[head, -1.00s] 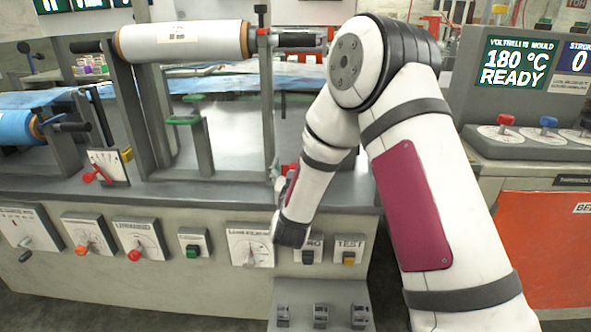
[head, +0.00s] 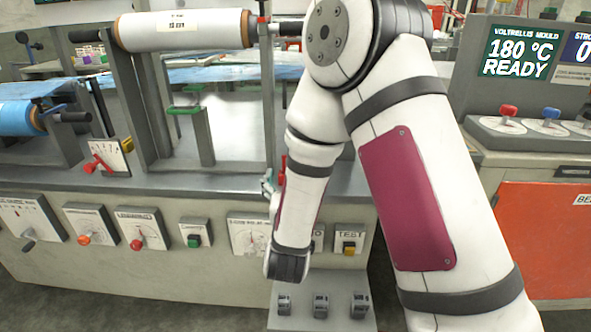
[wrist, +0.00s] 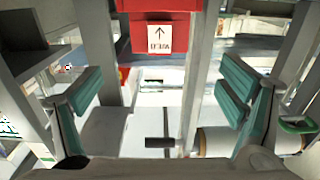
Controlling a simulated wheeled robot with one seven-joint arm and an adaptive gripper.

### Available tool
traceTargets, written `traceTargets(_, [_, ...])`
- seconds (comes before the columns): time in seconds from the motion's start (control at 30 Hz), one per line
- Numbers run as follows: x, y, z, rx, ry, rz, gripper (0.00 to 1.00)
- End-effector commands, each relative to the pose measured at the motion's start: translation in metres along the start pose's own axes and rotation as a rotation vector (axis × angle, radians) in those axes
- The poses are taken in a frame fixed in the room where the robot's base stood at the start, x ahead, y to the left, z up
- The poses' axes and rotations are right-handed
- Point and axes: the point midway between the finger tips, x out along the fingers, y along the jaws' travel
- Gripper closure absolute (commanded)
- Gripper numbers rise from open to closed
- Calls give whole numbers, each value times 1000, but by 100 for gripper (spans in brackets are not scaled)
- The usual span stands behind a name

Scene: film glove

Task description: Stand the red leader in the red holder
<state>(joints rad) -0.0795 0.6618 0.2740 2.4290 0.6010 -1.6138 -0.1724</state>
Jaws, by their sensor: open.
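A red block (wrist: 160,28) with a white label and a black arrow is at the top middle of the wrist view, beyond my fingers. I cannot tell whether it is the leader or the holder. In the head view, a narrow red part (head: 282,166) shows beside my forearm at the machine's front, mostly hidden. My gripper (wrist: 160,92) is open, with teal-padded fingers at left and right and nothing between the pads. In the head view it is almost wholly hidden behind my arm.
A white roll (head: 185,30) lies on the machine's frame, with a grey upright post (head: 267,100) close to my arm. Several grey clips stand on a low shelf (head: 320,322). An orange cabinet (head: 545,240) is at the right.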

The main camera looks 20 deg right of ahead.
Motion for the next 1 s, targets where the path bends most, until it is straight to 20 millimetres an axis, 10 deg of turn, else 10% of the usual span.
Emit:
traceTargets(0.67, [-17,-1,-3,10,-19,-11,11])
traceTargets(1.0, [-22,-19,-24,75,-306,-165,11])
